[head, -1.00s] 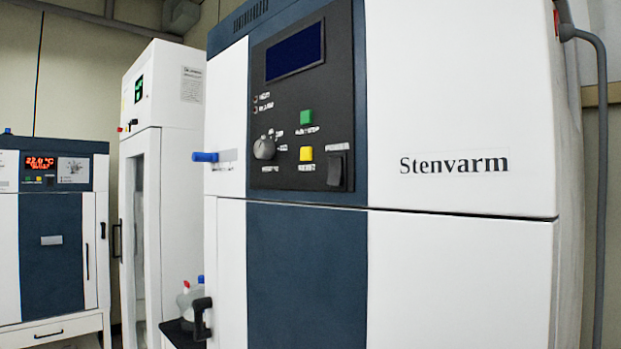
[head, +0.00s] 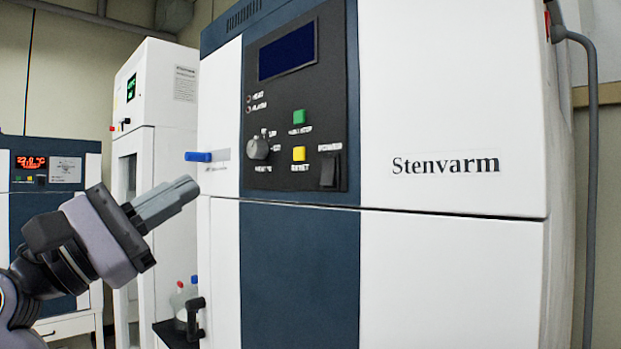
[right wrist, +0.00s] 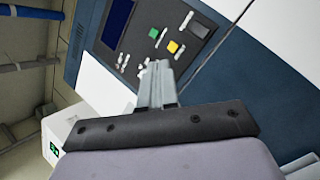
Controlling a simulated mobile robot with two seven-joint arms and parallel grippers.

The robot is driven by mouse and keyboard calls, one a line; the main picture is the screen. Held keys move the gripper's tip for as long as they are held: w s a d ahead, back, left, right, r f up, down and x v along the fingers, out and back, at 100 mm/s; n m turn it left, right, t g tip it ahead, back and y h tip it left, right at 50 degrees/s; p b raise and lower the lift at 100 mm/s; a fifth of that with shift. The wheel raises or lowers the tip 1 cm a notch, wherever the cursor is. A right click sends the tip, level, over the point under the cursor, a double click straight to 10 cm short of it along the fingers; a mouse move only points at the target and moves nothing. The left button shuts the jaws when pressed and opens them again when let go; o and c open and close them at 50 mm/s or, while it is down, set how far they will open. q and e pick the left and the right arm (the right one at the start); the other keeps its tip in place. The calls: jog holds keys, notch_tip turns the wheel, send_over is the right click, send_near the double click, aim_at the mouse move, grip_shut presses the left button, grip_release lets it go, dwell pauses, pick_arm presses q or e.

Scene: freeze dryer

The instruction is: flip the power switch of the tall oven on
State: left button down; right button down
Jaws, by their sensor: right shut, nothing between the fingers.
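The tall oven (head: 450,270), a white and dark blue cabinet marked Stenvarm, fills the middle and right of the head view. Its black control panel has a dark display (head: 287,52). The black power switch (head: 328,171) is a rocker at the panel's lower right. It also shows in the right wrist view (right wrist: 200,29). I cannot tell which way it is tipped. My right gripper (head: 190,189) is shut and empty, left of the panel and apart from the switch. In the right wrist view its fingers (right wrist: 156,70) point toward the panel. My left gripper is not in view.
A green button (head: 299,116), a yellow button (head: 299,153) and a grey knob (head: 258,149) sit close to the switch. A blue-tipped handle (head: 198,157) sticks out at the panel's left. The space before the oven's right side is clear.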

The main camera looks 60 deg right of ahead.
jog(key=s+r+m+t+y, duration=0.4)
jog(key=s+m+y, duration=0.2)
jog(key=m, duration=0.1)
jog(key=shift+s+d+t, duration=0.15)
jog(key=shift+d+t, duration=0.05)
jog(key=shift+t, duration=0.1)
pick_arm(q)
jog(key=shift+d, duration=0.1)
